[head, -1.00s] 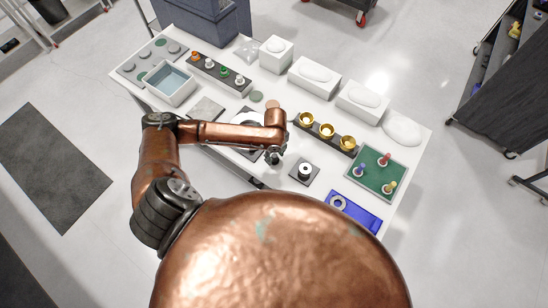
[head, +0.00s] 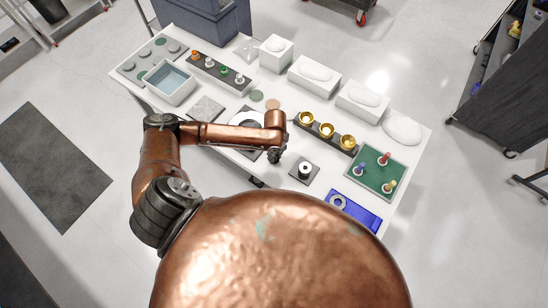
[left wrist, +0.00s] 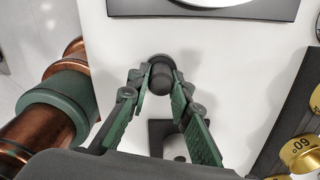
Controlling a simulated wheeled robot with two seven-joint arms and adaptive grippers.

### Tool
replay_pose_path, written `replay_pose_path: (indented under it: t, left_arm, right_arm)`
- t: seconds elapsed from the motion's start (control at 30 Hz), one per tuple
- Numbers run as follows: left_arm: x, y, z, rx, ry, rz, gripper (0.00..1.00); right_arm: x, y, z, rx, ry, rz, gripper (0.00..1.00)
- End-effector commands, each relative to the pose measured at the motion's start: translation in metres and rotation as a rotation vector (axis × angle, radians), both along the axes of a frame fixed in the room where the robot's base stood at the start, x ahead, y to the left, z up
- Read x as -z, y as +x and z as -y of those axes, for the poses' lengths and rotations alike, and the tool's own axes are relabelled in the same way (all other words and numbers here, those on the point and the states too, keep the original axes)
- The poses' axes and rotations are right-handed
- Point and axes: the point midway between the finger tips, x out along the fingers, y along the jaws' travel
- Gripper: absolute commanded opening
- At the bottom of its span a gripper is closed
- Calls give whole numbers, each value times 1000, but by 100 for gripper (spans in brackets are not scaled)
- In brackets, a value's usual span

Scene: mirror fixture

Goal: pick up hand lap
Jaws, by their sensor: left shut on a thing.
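My left gripper (head: 275,156) hangs over the white table, between the plate with the white disc and the small dark plate. In the left wrist view its two green-padded fingers (left wrist: 160,88) are closed on a dark grey round knob-like piece (left wrist: 161,70), which I take for the hand lap. The piece stands between the fingertips with its rounded top toward the disc plate. Whether it touches the table, I cannot tell. In the head view the gripper hides it. My right gripper is not in view.
A small dark plate (head: 293,173) bears a black-and-white round piece. A larger dark plate holds a white disc (head: 243,118). Gold cups (head: 326,131) stand in a dark rack. A green tray (head: 375,183), a blue mat (head: 365,213) and white boxes (head: 314,86) are farther right.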

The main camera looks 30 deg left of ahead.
Motion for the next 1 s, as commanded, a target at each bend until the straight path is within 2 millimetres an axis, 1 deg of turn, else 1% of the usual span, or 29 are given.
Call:
replay_pose_path:
  t: [0.3, 0.43, 0.57, 0.63, 0.77, 0.9, 1.0]
  left_arm:
    - [-1, 1, 0, 0, -1, 2, 0]
    - [-6, 1, 0, 1, 0, 3, 0]
    - [-19, 1, 0, 0, 0, 4, 0]
    - [-32, 3, -1, 1, 1, 7, 0]
    - [-61, -6, 26, 7, -4, 6, 0]
    - [-94, -16, 51, 6, -4, 7, 0]
    - [-103, -26, 77, 8, -5, 3, 0]
  right_arm:
    - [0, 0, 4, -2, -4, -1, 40]
    - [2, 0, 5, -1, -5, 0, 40]
    - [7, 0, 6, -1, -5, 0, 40]
    - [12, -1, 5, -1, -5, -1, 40]
    - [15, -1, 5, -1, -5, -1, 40]
    - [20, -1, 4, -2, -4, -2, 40]
    - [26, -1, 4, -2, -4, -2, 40]
